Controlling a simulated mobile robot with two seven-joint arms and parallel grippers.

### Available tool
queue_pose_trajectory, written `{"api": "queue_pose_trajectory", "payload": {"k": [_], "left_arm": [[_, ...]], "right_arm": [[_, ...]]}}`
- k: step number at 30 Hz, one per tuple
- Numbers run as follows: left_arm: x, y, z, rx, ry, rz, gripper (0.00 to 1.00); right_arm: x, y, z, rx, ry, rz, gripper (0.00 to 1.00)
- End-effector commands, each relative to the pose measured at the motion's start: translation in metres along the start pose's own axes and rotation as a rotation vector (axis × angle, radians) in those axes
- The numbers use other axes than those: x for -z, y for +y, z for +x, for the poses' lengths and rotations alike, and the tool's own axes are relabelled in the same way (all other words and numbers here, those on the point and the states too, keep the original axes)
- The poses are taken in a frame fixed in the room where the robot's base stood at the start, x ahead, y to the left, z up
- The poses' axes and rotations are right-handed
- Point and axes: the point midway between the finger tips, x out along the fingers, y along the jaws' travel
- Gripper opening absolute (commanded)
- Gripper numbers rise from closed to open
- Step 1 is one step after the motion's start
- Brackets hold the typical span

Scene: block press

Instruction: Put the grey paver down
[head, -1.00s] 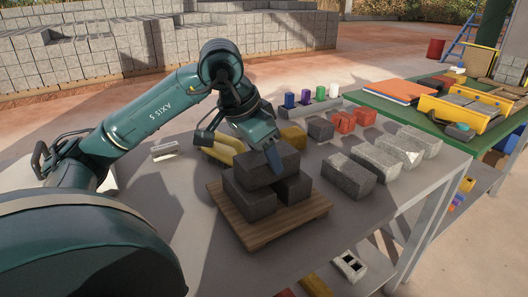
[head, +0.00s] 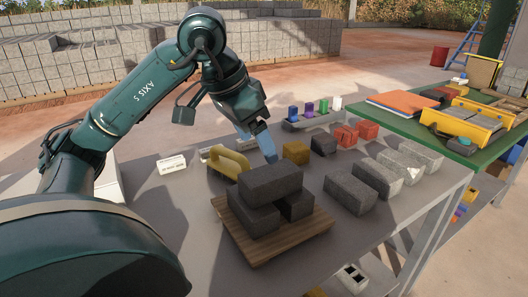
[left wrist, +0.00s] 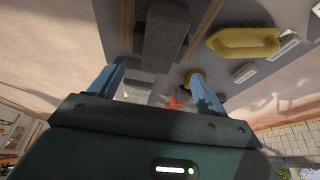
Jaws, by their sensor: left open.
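A dark grey paver (head: 270,183) lies on top of two other dark grey pavers (head: 252,212), (head: 296,205). They rest on a wooden board (head: 285,243) on the grey table. My left gripper (head: 257,147) is open and empty, above and behind the top paver and apart from it. In the left wrist view, the blue fingers of the gripper (left wrist: 158,72) are spread wide with nothing between them. A dark grey paver (left wrist: 166,30) shows beyond them there. My right gripper is not in view.
Red blocks (head: 345,136) and a rack of coloured pegs (head: 310,120) are further back.

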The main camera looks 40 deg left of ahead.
Motion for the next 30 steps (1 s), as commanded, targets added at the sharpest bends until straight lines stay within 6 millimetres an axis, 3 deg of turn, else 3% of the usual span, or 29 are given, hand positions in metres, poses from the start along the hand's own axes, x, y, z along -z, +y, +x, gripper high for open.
{"api": "queue_pose_trajectory", "payload": {"k": [3, 9, 30], "left_arm": [[0.002, 0.000, -0.025, 0.002, 0.003, -0.001, 0.76], [0.000, 0.000, -0.041, 0.001, 0.001, -0.002, 0.76], [0.002, 0.000, -0.048, 0.000, 0.000, -0.001, 0.76]], "right_arm": [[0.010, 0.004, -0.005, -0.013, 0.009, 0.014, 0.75], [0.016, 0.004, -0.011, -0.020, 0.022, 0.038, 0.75], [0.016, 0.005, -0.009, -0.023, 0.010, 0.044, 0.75]]}}
